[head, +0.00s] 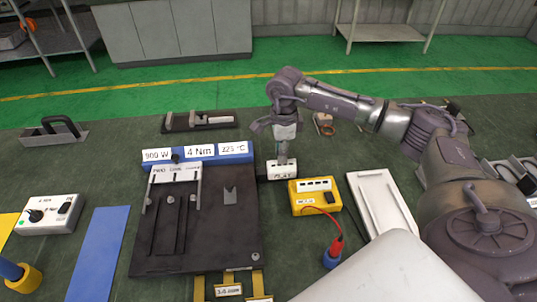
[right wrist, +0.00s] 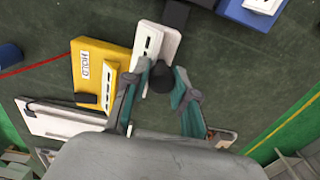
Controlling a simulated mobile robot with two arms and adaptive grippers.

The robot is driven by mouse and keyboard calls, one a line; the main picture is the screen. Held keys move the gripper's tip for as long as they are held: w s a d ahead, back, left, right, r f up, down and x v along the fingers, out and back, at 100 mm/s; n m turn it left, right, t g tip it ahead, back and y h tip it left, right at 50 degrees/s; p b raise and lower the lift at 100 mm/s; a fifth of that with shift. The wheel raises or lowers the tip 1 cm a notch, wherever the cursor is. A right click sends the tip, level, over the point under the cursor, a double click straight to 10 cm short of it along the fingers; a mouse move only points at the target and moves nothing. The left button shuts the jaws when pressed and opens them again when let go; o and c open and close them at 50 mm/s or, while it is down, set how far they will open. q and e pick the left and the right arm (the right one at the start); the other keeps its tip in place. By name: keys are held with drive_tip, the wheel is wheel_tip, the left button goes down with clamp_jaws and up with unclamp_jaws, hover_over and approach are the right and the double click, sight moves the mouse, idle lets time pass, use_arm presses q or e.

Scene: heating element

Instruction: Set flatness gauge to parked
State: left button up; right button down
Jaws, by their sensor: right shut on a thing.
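A small white box with a dark label strip, taken as the flatness gauge (head: 283,168), stands right of the black fixture plate; its lettering is too small to read surely. In the right wrist view the white box (right wrist: 167,45) lies beside a yellow meter. My right gripper (head: 283,157) points down at the box from above. In the right wrist view the right gripper (right wrist: 161,78) has its fingers on either side of a dark round knob (right wrist: 160,80) by the box's end. The fingers partly hide the knob's sides. My left gripper is not in view.
The yellow meter (head: 317,196) with a red lead stands just right of the gauge. A white tray (head: 381,203) lies farther right. The black fixture plate (head: 222,235) and a blue label block (head: 212,155) are to the left. A white control box (head: 48,215) stands far left.

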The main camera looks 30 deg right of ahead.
drive_tip(key=shift+d, duration=0.2)
drive_tip(key=c, duration=1.4)
unclamp_jaws()
drive_tip(key=o, duration=0.5)
drive_tip(key=shift+d+f, duration=0.1)
drive_tip(key=shift+d, duration=0.1)
drive_tip(key=shift+c, duration=0.2)
drive_tip(key=shift+a, duration=0.1)
drive_tip(key=shift+r, duration=0.25)
wheel_tip(320, 180, up, 12)
drive_tip(key=shift+f, duration=0.2)
drive_tip(key=shift+f, duration=0.1)
